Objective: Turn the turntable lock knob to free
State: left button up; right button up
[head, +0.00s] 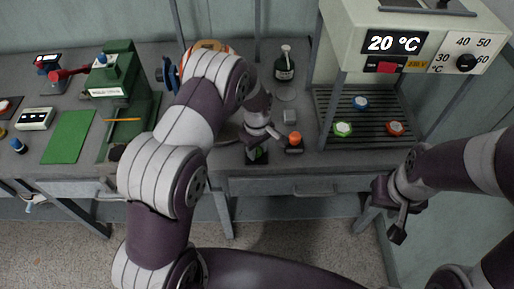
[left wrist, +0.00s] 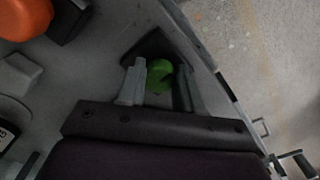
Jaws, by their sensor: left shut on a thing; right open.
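A small green knob (left wrist: 160,74) sits on a dark pointed base (left wrist: 150,47) in the left wrist view. My left gripper (left wrist: 160,88) has its two fingers on either side of the knob and is shut on it. In the head view my left gripper (head: 257,150) points down at the bench's front edge, with a bit of green showing at its fingertips. The knob's markings cannot be read. My right gripper (head: 397,225) is open and empty, hanging in front of the bench at the right.
An orange-topped dark block (head: 294,142) and a small grey block (head: 289,116) stand just right of my left gripper. A heater with a 20 °C display (head: 394,43) stands at the right, a green press (head: 120,75) at the left.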

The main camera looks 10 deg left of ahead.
aim_at(257, 150)
pick_arm(q)
jog(key=shift+w+r, duration=0.1)
jog(key=shift+w, duration=0.05)
jog(key=o, duration=1)
jog(key=shift+o, duration=0.2)
notch_tip(257, 150, up, 13)
jog(key=b, duration=0.1)
jog(key=shift+f, duration=0.2)
jog(key=s+a+r+m, duration=0.1)
jog(key=s+a+m, duration=0.1)
jog(key=s+m, duration=0.3)
jog(key=s+a+r+m+t, duration=0.1)
jog(key=s+m, duration=0.5)
jog(key=s, duration=0.8)
jog(key=shift+s+a+r, duration=0.2)
jog(key=shift+a+r, duration=0.1)
jog(key=shift+a, duration=0.45)
